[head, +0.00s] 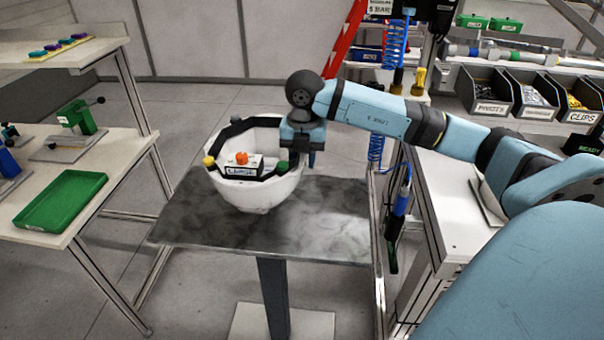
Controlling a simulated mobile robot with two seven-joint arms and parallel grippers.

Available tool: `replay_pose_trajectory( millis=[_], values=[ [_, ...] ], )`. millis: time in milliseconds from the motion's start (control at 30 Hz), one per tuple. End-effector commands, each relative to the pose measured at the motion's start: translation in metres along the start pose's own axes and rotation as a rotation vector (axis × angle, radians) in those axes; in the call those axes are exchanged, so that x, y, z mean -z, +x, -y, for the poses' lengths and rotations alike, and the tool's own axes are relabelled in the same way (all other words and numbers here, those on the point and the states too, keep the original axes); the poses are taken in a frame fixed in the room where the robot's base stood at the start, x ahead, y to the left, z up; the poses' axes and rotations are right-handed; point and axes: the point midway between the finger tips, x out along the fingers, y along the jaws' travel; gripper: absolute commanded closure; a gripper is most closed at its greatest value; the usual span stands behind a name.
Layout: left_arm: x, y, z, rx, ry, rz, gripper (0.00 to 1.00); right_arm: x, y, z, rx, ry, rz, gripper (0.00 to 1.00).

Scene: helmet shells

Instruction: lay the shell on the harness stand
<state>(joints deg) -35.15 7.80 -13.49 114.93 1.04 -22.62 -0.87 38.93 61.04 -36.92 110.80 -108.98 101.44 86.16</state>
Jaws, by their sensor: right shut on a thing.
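The white bowl-like shell (262,197) is in the middle of the head view, open side up, over the left part of a grey-topped pedestal table (325,225). A black frame (238,127) with yellow and green ends runs around its opening. A white labelled block with an orange knob (241,158) shows inside. I cannot tell which of these parts belong to the harness stand, or whether the shell's bottom touches the table. My right gripper (301,150) is shut on the shell's right rim; its fingertips are partly hidden. My left gripper is out of view.
A shelf table at left holds a green tray (62,202) and a green clamp device (77,118). A white bench (455,205) with parts bins (487,92) stands at right. A red ladder (346,38) and blue coiled hoses are behind. The grey tabletop's right half is clear.

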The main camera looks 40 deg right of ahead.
Motion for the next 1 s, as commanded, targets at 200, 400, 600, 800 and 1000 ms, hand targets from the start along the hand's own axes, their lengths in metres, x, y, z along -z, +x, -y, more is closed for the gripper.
replay_pose_trajectory(
  millis=[200, 400, 600, 800, 1000],
  values=[
    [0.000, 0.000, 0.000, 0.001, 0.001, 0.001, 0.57, 0.000, 0.014, 0.000, -0.002, 0.000, 0.001, 1.00],
    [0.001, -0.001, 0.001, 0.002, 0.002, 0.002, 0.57, 0.000, 0.043, 0.001, -0.001, 0.001, -0.001, 1.00],
    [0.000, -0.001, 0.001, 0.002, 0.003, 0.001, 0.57, 0.000, 0.049, 0.001, -0.003, 0.000, 0.002, 1.00],
    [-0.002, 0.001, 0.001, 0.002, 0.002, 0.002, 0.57, 0.000, 0.052, 0.001, -0.003, 0.000, 0.002, 1.00],
    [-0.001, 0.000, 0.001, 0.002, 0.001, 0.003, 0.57, 0.000, 0.051, 0.001, -0.001, 0.000, 0.001, 0.42]
  ],
)
